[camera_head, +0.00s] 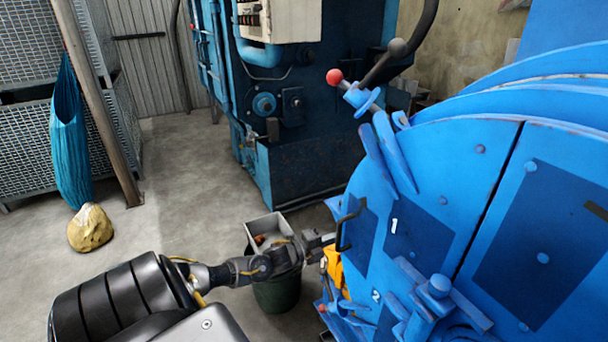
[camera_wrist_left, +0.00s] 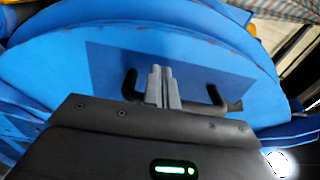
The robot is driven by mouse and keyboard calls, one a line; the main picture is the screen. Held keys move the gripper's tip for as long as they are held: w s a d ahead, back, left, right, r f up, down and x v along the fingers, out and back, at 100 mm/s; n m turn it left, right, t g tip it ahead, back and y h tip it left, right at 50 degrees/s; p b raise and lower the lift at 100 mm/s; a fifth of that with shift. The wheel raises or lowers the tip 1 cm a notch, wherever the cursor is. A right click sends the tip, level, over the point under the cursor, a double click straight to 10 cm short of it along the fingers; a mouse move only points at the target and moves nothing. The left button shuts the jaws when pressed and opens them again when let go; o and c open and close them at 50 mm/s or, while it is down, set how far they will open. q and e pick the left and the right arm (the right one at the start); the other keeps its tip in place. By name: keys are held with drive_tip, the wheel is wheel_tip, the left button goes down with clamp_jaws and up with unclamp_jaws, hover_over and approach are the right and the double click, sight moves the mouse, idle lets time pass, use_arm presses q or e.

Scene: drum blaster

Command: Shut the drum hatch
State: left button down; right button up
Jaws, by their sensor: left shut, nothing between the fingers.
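The large blue drum (camera_head: 475,150) fills the right of the head view. Its blue hatch (camera_head: 420,195) has a darker panel marked 1 and a dark bent handle (camera_head: 345,230) at its left edge. A dark seam separates this part from the panel to its right; I cannot tell how far the hatch stands open. My left gripper (camera_head: 325,239) is at the handle. In the left wrist view its fingers (camera_wrist_left: 162,84) are shut and empty, in front of the dark-blue panel (camera_wrist_left: 195,70) and between the ends of the handle (camera_wrist_left: 130,83). Contact is unclear. My right gripper is not in view.
A blue machine (camera_head: 315,150) stands behind the drum. A dark bin (camera_head: 280,292) is on the floor below my left wrist. A yellow stone-like lump (camera_head: 91,229) and wire cages (camera_head: 30,130) are at the left.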

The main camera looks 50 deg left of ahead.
use_arm(q)
drive_tip(key=b+v, duration=0.1)
drive_tip(key=v, duration=1.1)
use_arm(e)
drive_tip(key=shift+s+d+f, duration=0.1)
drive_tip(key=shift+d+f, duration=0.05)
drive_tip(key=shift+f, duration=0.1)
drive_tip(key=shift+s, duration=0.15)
